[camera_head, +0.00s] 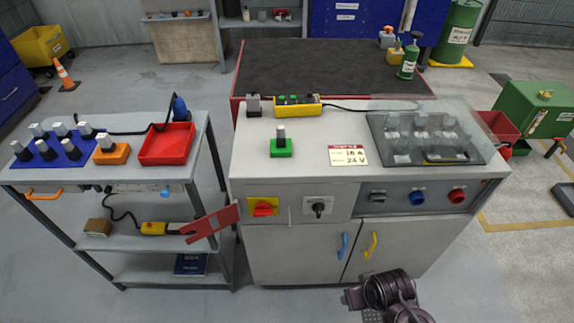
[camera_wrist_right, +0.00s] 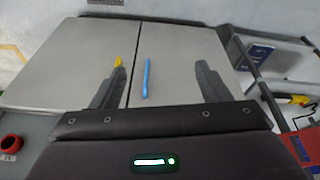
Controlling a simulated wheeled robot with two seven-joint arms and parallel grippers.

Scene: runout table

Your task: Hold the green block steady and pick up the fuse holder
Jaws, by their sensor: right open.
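The green block (camera_head: 281,152) sits on the white cabinet top, left of the label plate. A grey fuse holder (camera_head: 281,134) stands upright in or on it; I cannot tell how deep it sits. My right arm shows at the bottom of the head view, low in front of the cabinet and well away from the block. In the right wrist view my right gripper (camera_wrist_right: 160,66) is open and empty, its two dark fingers apart before the cabinet doors. The block and fuse holder are not in that view. My left gripper is not in view.
A clear cover (camera_head: 425,135) is at the right. The left cart holds a red tray (camera_head: 167,145), an orange block (camera_head: 112,154) and several holders on a blue mat (camera_head: 72,160).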

